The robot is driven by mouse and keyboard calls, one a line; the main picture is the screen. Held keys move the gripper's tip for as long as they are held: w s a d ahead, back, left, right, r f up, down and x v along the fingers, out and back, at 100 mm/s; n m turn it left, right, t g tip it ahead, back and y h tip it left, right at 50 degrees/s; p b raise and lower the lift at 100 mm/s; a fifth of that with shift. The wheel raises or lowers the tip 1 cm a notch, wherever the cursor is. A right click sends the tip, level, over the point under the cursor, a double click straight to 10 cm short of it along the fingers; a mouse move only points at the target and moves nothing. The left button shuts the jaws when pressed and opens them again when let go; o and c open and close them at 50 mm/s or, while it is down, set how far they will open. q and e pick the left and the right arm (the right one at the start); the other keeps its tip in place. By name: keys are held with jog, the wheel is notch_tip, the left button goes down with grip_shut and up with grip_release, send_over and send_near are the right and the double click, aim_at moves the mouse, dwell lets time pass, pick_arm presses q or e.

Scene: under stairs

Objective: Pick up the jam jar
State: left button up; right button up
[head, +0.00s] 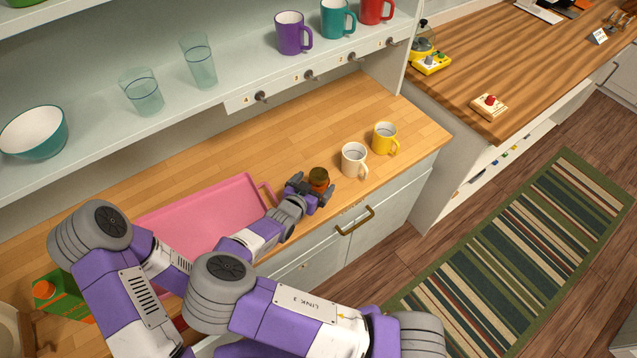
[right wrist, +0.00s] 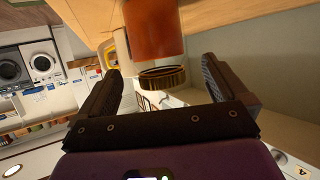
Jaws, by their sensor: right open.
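The jam jar (head: 319,177) stands on the wooden counter near its front edge, with an orange-brown body and a dark lid. In the right wrist view the jar (right wrist: 155,30) appears upside down, with its gold-rimmed lid toward me. My right gripper (head: 311,190) is open at the jar, its fingers on either side of it in the head view. In the right wrist view the open fingers (right wrist: 162,70) flank the lid with gaps on both sides. The jar's lower part is partly hidden by the gripper in the head view. My left gripper is not in view.
A cream mug (head: 354,159) and a yellow mug (head: 385,138) stand right of the jar. A pink tray (head: 205,215) lies to the left, under my arm. A shelf (head: 160,125) with cups and glasses overhangs the back of the counter, with hooks along its edge.

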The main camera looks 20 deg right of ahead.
aim_at(319, 178)
jog(key=x, duration=0.4)
jog(key=shift+r, duration=0.1)
jog(key=c, duration=1.5)
jog(key=shift+o, duration=0.2)
notch_tip(319, 178, up, 10)
jog(key=shift+p, duration=0.9)
